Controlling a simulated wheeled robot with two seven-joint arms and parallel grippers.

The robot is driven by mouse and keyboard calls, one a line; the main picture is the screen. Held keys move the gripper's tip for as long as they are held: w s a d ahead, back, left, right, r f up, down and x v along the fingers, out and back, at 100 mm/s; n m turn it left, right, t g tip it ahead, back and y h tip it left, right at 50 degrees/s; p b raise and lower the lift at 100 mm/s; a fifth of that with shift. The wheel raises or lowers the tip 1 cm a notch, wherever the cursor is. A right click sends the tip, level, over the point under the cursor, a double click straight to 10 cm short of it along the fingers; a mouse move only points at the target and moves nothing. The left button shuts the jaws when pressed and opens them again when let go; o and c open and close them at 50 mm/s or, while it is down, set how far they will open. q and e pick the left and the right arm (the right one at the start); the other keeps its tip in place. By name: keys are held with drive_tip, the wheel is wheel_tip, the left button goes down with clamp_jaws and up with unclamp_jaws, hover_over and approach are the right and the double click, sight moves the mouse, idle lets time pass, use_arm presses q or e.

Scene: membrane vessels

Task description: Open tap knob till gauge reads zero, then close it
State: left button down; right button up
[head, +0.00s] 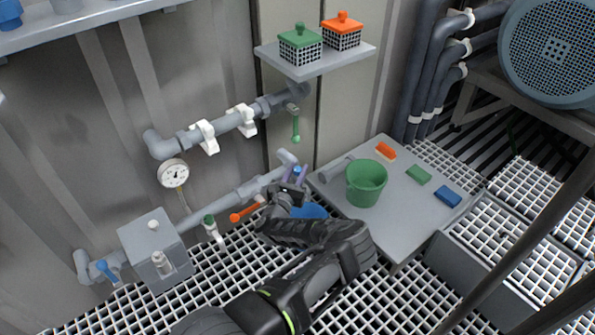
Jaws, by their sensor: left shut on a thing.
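The round white gauge (173,173) hangs below the grey pipe on the left wall. Its dial faces me, but its reading is too small to make out. My left gripper (294,181) is at the end of the lower pipe, shut on what looks like the small blue tap knob (297,170). The gripper hides part of the knob and tap, so the knob's turn cannot be told. A blue bucket (310,211) sits below the gripper, partly hidden by my arm. My right gripper is not in view.
An orange-handled valve (244,213) is left of my gripper, and a green-handled one (296,126) hangs above. A grey table (400,225) at right holds a green bucket (366,184) and several brushes or blocks. A shelf (315,62) with two caged items is above.

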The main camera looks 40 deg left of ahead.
use_arm(q)
drive_tip(key=shift+n+y, duration=0.3)
drive_tip(key=shift+y, duration=0.2)
drive_tip(key=shift+d+n+g+y+p, duration=0.1)
drive_tip(key=shift+n+g+y+p, duration=0.6)
drive_tip(key=shift+y, duration=0.4)
drive_tip(key=shift+n+g+y, duration=0.6)
drive_tip(key=shift+n+y, duration=0.3)
drive_tip(key=shift+y, duration=0.2)
drive_tip(key=shift+f+n+g+y+b, duration=0.15)
drive_tip(key=shift+n+g+y+b, duration=0.25)
drive_tip(key=shift+y+b, duration=0.1)
drive_tip(key=n+g+y+b, duration=0.1)
drive_tip(key=n+g+b, duration=0.1)
drive_tip(key=n+g+y+b, duration=0.1)
drive_tip(key=g+y+b, duration=0.1)
drive_tip(key=n+g+y+b, duration=0.2)
drive_tip(key=shift+w+f+n+g, duration=0.15)
drive_tip(key=shift+f+n+g, duration=0.15)
drive_tip(key=shift+g, duration=0.1)
drive_tip(key=n+g+b, duration=0.1)
drive_tip(key=g, duration=0.1)
drive_tip(key=shift+r+n+g+y, duration=0.15)
drive_tip(key=shift+n+g+y, duration=0.15)
drive_tip(key=shift+y, duration=0.1)
drive_tip(key=shift+r+n+g+y+b, duration=0.2)
drive_tip(key=shift+n+g+y+b, duration=0.15)
drive_tip(key=shift+n+g, duration=1.45)
drive_tip(key=shift+r+g, duration=0.15)
drive_tip(key=shift+g, duration=0.85)
